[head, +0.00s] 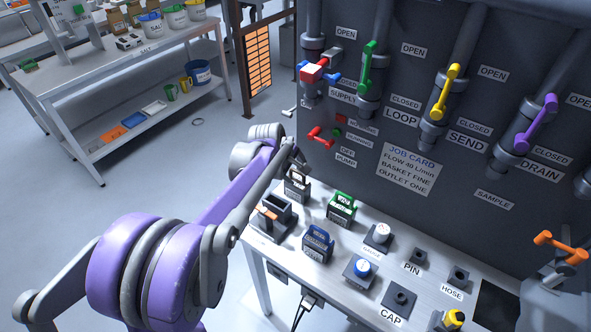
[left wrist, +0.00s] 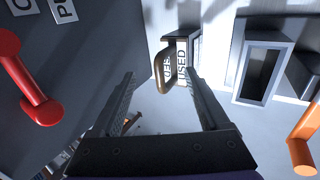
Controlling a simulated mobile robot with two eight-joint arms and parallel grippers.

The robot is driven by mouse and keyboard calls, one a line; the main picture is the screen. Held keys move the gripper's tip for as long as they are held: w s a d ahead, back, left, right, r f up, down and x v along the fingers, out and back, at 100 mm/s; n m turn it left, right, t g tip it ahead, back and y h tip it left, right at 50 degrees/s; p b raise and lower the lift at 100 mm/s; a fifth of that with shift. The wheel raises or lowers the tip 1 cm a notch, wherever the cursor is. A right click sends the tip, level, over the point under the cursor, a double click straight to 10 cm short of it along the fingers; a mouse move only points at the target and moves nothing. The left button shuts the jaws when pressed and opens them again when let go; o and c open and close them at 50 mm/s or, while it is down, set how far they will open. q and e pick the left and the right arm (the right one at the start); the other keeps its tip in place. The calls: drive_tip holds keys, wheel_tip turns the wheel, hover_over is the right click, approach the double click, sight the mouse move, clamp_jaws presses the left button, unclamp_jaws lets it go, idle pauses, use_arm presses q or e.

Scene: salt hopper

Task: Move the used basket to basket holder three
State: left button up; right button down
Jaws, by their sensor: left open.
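The used basket (head: 297,186) stands at the far left corner of the bench, just below my left gripper (head: 299,160). In the left wrist view its label (left wrist: 181,63) reads "USED", and its brown looped handle (left wrist: 168,68) lies at or just beyond the tips of my open left gripper (left wrist: 160,78). I cannot tell whether the fingers touch it. A green-handled basket (head: 341,208) and a blue-handled basket (head: 317,243) stand nearby. An open-topped grey box (head: 277,207) is beside the used basket; it also shows in the left wrist view (left wrist: 262,72). No holder number is readable. My right gripper is out of view.
The dark panel (head: 405,125) with colored valve levers rises behind the bench. An orange handle (head: 268,213) is by the grey box. A red lever (left wrist: 32,80) is left of my fingers.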

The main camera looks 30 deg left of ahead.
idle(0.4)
use_arm(q)
drive_tip(key=p+v, duration=0.3)
drive_tip(key=v, duration=0.3)
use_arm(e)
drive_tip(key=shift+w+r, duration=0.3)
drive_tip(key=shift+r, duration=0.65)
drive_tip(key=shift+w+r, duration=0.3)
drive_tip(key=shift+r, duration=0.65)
use_arm(q)
drive_tip(key=v, duration=1.1)
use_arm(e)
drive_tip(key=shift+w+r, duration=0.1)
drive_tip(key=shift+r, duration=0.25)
use_arm(q)
drive_tip(key=shift+w, duration=0.1)
drive_tip(key=s+d+f+m, duration=0.6)
drive_tip(key=s+d+m, duration=0.2)
drive_tip(key=s, duration=0.1)
drive_tip(key=s+d+f+m, duration=0.7)
drive_tip(key=s+d+m, duration=0.1)
drive_tip(key=s, duration=0.2)
drive_tip(key=shift+m+y, duration=0.3)
drive_tip(key=shift+m, duration=0.1)
drive_tip(key=shift+a, duration=0.1)
